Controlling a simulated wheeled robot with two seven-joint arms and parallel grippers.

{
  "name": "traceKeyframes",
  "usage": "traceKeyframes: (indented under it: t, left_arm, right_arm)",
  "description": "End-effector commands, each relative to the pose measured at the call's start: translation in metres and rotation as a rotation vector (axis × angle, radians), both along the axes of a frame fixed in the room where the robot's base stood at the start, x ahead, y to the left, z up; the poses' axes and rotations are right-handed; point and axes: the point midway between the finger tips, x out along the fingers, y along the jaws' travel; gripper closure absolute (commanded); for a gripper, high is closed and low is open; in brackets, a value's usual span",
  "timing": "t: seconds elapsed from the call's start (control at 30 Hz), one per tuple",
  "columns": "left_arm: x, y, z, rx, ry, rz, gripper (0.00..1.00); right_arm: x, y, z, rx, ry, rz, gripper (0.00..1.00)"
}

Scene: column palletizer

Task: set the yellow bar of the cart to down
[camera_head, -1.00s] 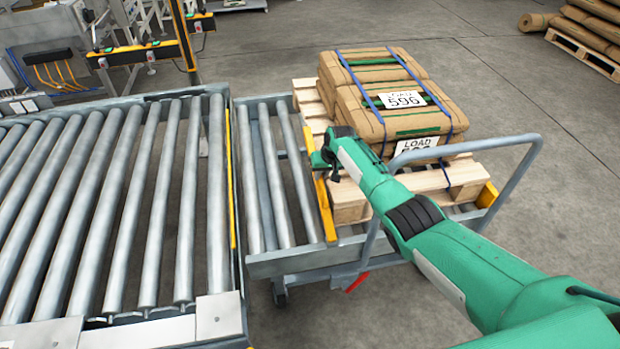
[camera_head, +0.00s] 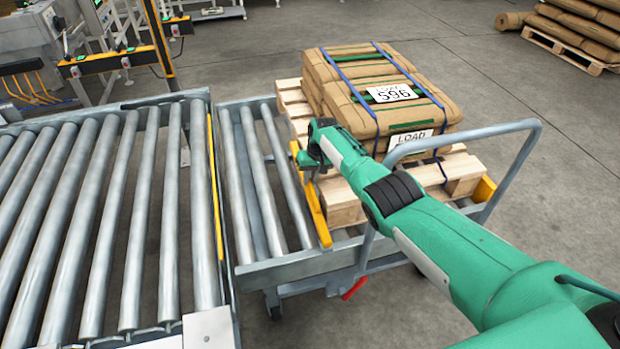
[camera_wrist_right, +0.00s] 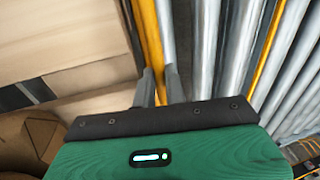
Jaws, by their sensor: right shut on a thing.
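The cart (camera_head: 300,262) is a grey roller frame on wheels with a looped handle. My right gripper (camera_head: 306,164) is at the far part of this bar. In the right wrist view, the two dark fingers (camera_wrist_right: 159,88) are shut on the yellow bar (camera_wrist_right: 149,40), one on each side. The fingertips are partly hidden by my wrist in the head view. I cannot tell the bar's exact height. My left gripper is out of view.
A wooden pallet (camera_head: 340,204) with strapped brown sacks (camera_head: 385,115) labelled LOAD 596 sits on the cart. A roller conveyor (camera_head: 135,215) adjoins on the left, with a yellow strip (camera_head: 216,190). The cart handle (camera_head: 528,165) rises at the right, near my arm. Open floor lies behind.

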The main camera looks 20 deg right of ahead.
Motion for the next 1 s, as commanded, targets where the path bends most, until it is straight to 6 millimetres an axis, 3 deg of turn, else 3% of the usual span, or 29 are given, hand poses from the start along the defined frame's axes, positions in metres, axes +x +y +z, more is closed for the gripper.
traceKeyframes:
  t: [0.1,0.13,0.2,0.23,0.77,1.0]
  left_arm:
    - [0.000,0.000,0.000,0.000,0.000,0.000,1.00]
    - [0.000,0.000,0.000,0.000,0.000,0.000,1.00]
    - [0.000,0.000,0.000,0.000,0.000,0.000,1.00]
    - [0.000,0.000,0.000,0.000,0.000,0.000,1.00]
    - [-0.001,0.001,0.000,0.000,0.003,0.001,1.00]
    - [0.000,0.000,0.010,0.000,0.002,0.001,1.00]
  right_arm:
    - [0.000,0.001,-0.001,0.001,0.001,0.000,1.00]
    - [0.000,0.001,-0.001,0.001,0.001,0.000,0.82]
    - [0.000,0.001,-0.001,0.001,0.001,0.000,0.68]
    - [0.000,0.001,-0.001,0.001,0.001,0.000,0.67]
    - [0.000,-0.003,0.000,-0.004,-0.001,-0.002,0.67]
    - [0.001,-0.004,0.011,-0.005,-0.002,-0.003,0.67]
